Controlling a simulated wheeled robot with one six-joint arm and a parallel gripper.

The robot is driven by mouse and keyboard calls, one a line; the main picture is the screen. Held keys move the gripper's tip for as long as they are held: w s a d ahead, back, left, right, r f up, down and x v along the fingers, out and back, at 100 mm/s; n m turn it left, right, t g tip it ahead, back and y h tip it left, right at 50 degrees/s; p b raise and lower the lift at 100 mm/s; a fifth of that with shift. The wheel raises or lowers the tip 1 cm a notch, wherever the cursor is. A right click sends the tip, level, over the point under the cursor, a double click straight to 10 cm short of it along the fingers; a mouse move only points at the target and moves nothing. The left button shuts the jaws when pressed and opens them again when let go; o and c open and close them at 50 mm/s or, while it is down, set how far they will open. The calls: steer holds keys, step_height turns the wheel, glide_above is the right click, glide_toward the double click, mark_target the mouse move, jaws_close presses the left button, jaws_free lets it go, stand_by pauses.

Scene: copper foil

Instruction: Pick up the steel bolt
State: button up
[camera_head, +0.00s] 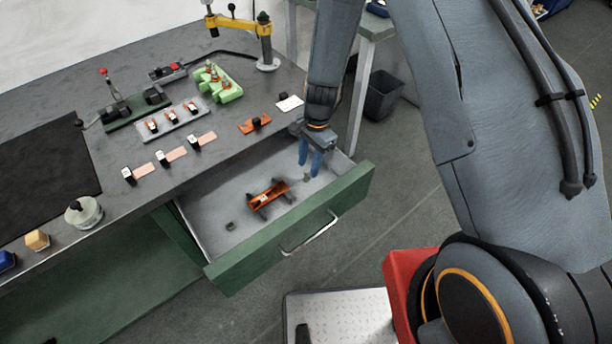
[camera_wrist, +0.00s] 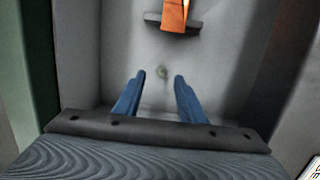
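A small grey-green piece (camera_head: 307,177) lies in the open drawer, close to my fingertips. It also shows in the wrist view (camera_wrist: 162,72), just beyond the gap between the fingers. A second small dark piece (camera_head: 230,226) lies near the drawer's front left. Both are too small to tell which, if either, is the steel bolt. My gripper (camera_head: 311,172) points down into the drawer. In the wrist view its two blue fingers (camera_wrist: 157,84) stand apart with nothing between them.
The green-fronted drawer (camera_head: 290,237) is pulled out and its walls surround my gripper. An orange part on dark supports (camera_head: 268,194) lies in mid-drawer. The bench top (camera_head: 100,215) holds several fixtures, a copper-coloured piece (camera_head: 254,124) and a white card (camera_head: 289,103).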

mark_target(306, 172)
steer(key=shift+a+f+p, duration=0.25)
steer(key=shift+f+p, duration=0.2)
steer(key=shift+f, duration=0.7)
steer(key=shift+a+f+p, duration=0.25)
steer(key=shift+f+p, duration=0.2)
steer(key=shift+f, duration=0.65)
steer(key=shift+c, duration=0.5)
jaws_close()
